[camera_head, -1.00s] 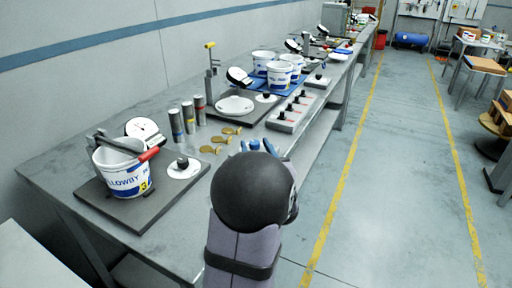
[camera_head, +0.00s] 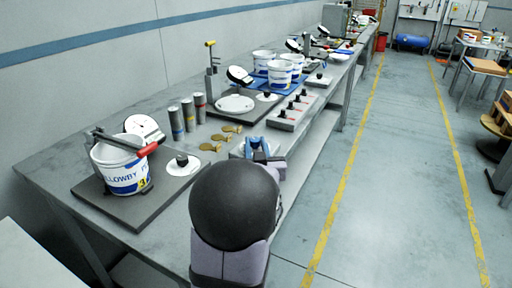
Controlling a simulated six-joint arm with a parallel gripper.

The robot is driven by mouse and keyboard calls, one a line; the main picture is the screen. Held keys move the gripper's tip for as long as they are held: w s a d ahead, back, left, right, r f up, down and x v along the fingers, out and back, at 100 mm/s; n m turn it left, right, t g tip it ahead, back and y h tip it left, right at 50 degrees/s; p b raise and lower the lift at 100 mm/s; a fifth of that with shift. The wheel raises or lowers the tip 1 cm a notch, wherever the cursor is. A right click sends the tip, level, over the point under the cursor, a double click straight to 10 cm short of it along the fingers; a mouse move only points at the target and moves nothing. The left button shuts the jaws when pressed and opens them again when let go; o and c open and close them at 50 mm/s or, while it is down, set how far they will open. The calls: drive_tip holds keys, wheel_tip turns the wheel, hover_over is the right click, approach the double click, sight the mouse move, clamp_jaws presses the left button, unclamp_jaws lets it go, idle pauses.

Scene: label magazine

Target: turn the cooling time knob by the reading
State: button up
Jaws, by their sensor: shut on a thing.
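My gripper (camera_head: 257,147) has blue fingers and is low over the front edge of the bench. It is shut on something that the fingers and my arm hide. A light grey surface (camera_head: 236,153) shows beside the fingers; I cannot tell what it is. A light panel (camera_head: 291,112) with several black knobs stands just beyond the gripper, apart from it. I cannot read any labels or tell which knob is the cooling time knob. A white round gauge (camera_head: 143,127) stands behind a bucket.
A white bucket (camera_head: 124,172) with a red-handled lever sits at the left on a dark board (camera_head: 112,207). Several brass discs (camera_head: 221,138) and grey cylinders (camera_head: 187,113) stand between it and the panel. More buckets (camera_head: 279,74) are farther back. The aisle at right is clear.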

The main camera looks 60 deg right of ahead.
drive_tip(key=o, duration=1.1)
drive_tip(key=shift+c, duration=0.2)
drive_tip(key=shift+v, duration=3.65)
